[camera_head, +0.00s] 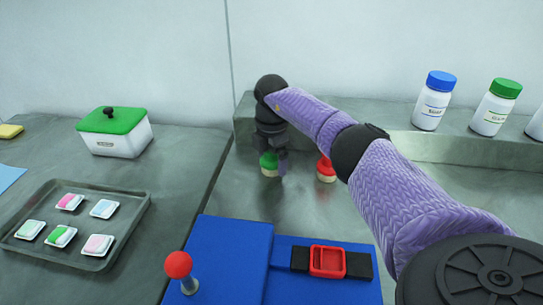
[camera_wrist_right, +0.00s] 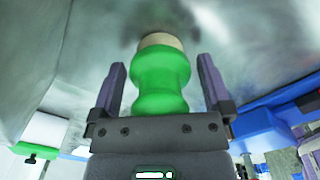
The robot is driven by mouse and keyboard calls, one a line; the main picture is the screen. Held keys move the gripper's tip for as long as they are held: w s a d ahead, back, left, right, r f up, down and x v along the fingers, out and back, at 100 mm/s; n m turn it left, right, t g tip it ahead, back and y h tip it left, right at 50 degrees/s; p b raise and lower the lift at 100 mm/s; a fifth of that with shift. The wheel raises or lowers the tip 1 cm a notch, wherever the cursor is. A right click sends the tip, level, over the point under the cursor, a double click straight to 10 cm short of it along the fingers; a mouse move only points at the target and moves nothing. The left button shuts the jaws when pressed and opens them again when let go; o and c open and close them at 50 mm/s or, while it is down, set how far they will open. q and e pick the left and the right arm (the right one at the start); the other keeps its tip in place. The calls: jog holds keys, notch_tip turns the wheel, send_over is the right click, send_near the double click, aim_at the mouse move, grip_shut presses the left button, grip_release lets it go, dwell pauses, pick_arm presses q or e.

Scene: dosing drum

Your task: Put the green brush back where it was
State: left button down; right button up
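The green brush (camera_head: 269,164) stands on the grey worktop at the back, below my right gripper (camera_head: 275,163). In the right wrist view the green brush (camera_wrist_right: 160,80) has a rounded green handle and a pale bristle end. It lies between the two fingers of my right gripper (camera_wrist_right: 161,85), with a gap on each side, so the gripper is open around it and not closed on it. In the head view the gripper partly hides the brush. My left gripper is in neither view.
A red brush (camera_head: 326,169) stands just right of the green one, close to my right arm. A blue box (camera_head: 225,250) with a red-knobbed lever (camera_head: 178,264) is in front. White bottles (camera_head: 433,102) stand on the back ledge. A tray (camera_head: 130,222) and a green-lidded container (camera_head: 122,140) are left.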

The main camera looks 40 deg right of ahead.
notch_tip(320, 180, up, 12)
jog(key=p, duration=0.3)
jog(key=shift+r+p, duration=0.1)
jog(key=shift+p, duration=0.3)
jog(key=shift+r, duration=0.15)
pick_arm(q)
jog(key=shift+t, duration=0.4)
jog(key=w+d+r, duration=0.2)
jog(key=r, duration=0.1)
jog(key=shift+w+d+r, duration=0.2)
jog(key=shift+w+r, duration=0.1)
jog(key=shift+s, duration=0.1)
